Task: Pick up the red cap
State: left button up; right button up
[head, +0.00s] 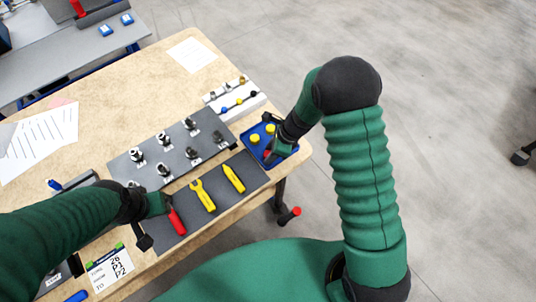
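A blue tray (250,150) sits at the table's right corner, with several yellow caps (255,138) in it. A small red spot (267,154), which looks like the red cap, shows in the tray beside my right gripper (272,150). The gripper is low over the tray and covers part of it; I cannot tell whether its fingers touch the red cap or are open or shut. My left gripper (155,222) is over the left end of the dark mat, beside a red-handled tool (176,221). Its finger opening is unclear.
The dark mat (221,205) holds yellow tools (202,196). A grey plate (173,156) with several metal fittings lies behind it, and a white rack (238,101) is behind the tray. Papers (40,140) lie at left.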

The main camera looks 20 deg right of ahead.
jog(key=shift+d, duration=0.35)
grip_shut()
jog(key=shift+a+r, duration=0.1)
